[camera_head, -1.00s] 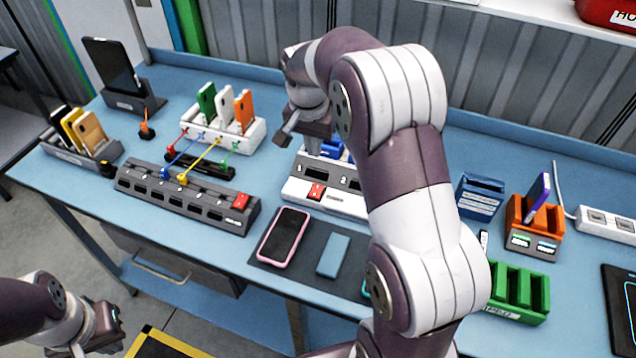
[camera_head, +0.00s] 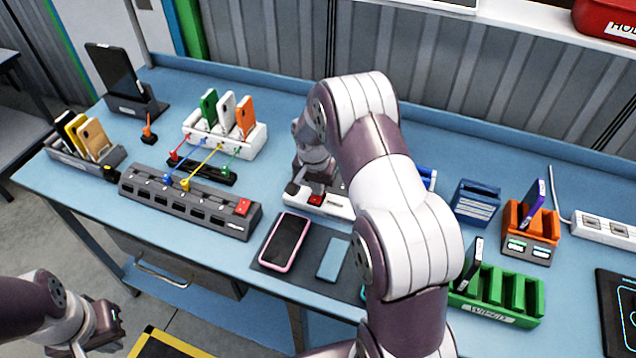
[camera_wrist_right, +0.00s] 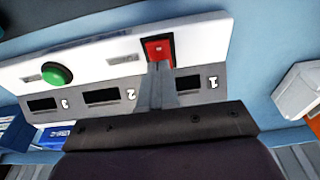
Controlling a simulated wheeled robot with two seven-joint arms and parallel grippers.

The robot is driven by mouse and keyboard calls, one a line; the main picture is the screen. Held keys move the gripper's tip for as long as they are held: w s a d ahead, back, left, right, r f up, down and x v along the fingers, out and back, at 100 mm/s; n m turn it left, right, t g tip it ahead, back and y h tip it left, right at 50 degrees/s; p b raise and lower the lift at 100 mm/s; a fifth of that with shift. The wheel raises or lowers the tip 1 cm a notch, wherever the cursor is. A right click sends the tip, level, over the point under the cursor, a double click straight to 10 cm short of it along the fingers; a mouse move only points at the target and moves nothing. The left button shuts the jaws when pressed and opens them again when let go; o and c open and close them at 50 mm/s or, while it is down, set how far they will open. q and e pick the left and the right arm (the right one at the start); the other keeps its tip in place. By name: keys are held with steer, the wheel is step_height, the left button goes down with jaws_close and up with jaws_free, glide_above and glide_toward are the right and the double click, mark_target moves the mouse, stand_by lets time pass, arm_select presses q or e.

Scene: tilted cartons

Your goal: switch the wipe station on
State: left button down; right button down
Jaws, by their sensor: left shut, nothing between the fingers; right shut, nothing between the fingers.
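A white and grey station with numbered slots (camera_head: 337,208) stands mid-table, mostly behind my right arm. No name is readable on it, so I cannot confirm it is the wipe station. Its red rocker switch (camera_head: 316,199) shows beside my right gripper (camera_head: 317,186). In the right wrist view the station (camera_wrist_right: 205,42) has slots 1, 2 and 3, a green button (camera_wrist_right: 57,73) and the red switch (camera_wrist_right: 158,48). My right gripper (camera_wrist_right: 158,72) is shut and empty, its tips at the switch; contact is unclear. My left gripper (camera_head: 116,322) is shut, off the table's front left.
A dark grey strip (camera_head: 185,203) with another red switch lies left of the station. A pink phone (camera_head: 285,243) and a blue phone (camera_head: 333,259) lie on a dark mat in front. A green rack (camera_head: 497,298) and an orange holder (camera_head: 532,238) stand to the right.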

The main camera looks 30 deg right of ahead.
steer(key=shift+f, duration=0.25)
steer(key=shift+f, duration=0.1)
